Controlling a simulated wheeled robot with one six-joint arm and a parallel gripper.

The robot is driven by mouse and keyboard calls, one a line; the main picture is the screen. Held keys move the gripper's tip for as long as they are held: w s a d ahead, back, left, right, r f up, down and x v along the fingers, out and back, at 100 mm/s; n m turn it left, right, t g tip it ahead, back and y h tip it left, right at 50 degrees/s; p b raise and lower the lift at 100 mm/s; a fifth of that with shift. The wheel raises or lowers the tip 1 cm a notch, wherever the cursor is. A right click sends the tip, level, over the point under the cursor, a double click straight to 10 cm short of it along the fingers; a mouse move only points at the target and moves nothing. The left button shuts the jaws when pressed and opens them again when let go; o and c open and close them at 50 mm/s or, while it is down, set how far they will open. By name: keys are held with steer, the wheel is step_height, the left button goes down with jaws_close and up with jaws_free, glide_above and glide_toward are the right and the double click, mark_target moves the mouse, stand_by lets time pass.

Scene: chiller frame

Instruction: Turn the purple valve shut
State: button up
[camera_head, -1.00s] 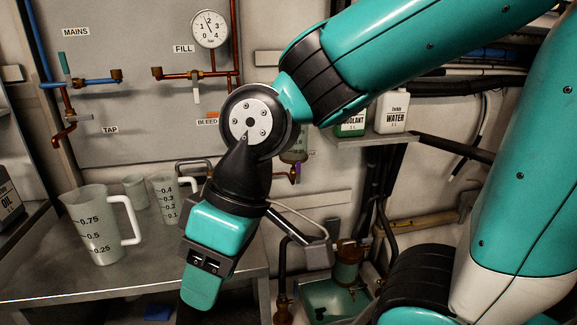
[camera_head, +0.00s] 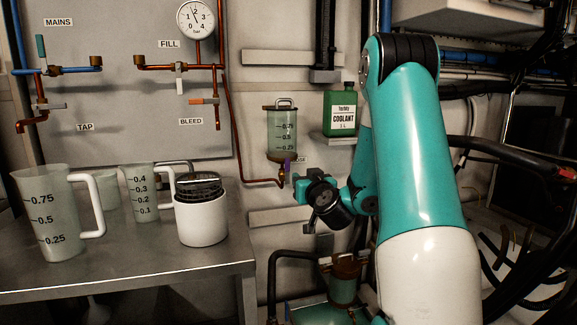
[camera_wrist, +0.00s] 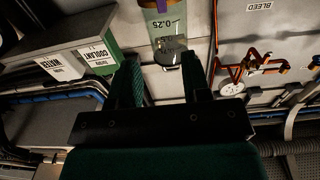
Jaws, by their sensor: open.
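The purple valve (camera_head: 288,166) shows as a small, roughly upright purple handle under a clear graduated vessel (camera_head: 283,130) on the wall, above a copper pipe elbow. My gripper (camera_head: 297,183) is right beside the valve, just below and to its right, pointing at the wall. Whether it touches the handle I cannot tell. In the wrist view my gripper (camera_wrist: 163,78) has its two fingers spread, with nothing clearly held between them. The vessel (camera_wrist: 164,22) shows beyond the fingers, with a purplish patch near its lower end; the handle's exact position is unclear there.
A green coolant bottle (camera_head: 340,110) stands on a small shelf right of the vessel, close to my arm. A copper pipe (camera_head: 235,130) runs down left of it. The bench (camera_head: 130,270) at left holds measuring jugs (camera_head: 60,213) and a white canister (camera_head: 201,215).

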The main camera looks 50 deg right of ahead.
mark_target(288, 162)
steer(key=p+x, duration=1.1)
steer(key=x, duration=0.3)
steer(key=shift+w+a+r+p, duration=0.15)
steer(key=shift+w+p, duration=0.1)
steer(key=shift+p, duration=0.1)
steer(key=shift+x, duration=0.8)
steer(key=shift+c, duration=0.4)
jaws_close()
